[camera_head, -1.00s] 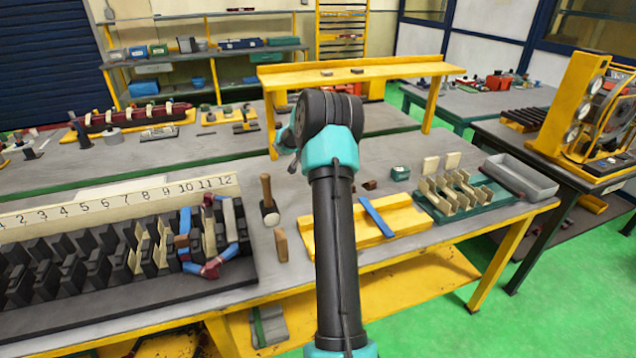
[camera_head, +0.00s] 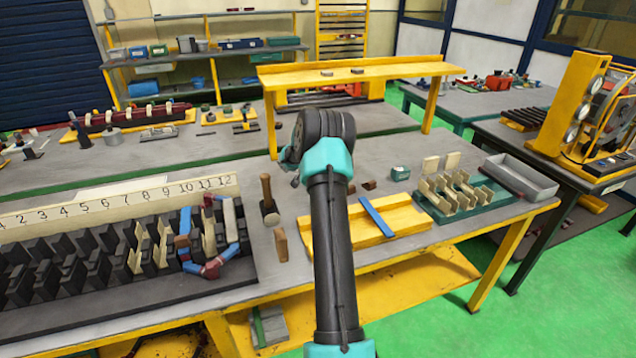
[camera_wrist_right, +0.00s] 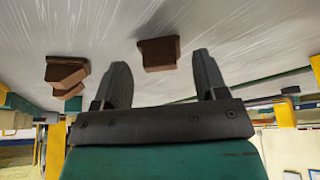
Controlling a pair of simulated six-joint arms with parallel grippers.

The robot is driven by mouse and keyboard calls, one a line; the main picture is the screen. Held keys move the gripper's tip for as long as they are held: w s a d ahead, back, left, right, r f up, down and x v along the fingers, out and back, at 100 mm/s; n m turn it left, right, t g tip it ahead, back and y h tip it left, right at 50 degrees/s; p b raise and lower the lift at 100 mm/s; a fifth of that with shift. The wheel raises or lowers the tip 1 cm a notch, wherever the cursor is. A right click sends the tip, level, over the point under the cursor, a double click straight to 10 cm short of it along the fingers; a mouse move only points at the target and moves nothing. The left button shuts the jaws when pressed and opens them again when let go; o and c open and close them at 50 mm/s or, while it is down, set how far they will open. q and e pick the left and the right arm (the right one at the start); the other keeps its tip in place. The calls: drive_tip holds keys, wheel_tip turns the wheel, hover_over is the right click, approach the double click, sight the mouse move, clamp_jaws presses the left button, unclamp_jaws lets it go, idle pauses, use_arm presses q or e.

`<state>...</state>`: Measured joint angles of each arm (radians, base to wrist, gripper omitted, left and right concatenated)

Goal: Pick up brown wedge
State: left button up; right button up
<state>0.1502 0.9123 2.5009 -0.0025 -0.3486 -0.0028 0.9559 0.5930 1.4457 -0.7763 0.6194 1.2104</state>
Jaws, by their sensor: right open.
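Small dark brown wedges (camera_head: 369,185) lie on the grey bench top behind the yellow board in the head view. In the right wrist view one brown wedge (camera_wrist_right: 158,53) lies between and beyond the fingertips of my right gripper (camera_wrist_right: 162,64), apart from them. Further brown wedges (camera_wrist_right: 66,75) lie together to the left, outside the left finger. My right gripper is open and empty. In the head view my right arm largely hides it. My left gripper is not in view.
A mallet (camera_head: 268,200) and a tan wooden block (camera_head: 281,245) are left of my arm, near the slotted stator (camera_head: 125,285). A blue strip (camera_head: 377,217) lies on the yellow board (camera_head: 405,217). A green fixture (camera_head: 468,205) and grey tray (camera_head: 522,178) are to the right.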

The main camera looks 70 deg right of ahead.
drive_tip(key=shift+x, duration=1.05)
drive_tip(key=c, duration=0.8)
wheel_tip(320, 180, up, 10)
drive_tip(key=shift+r, duration=0.1)
drive_tip(key=shift+a, duration=0.1)
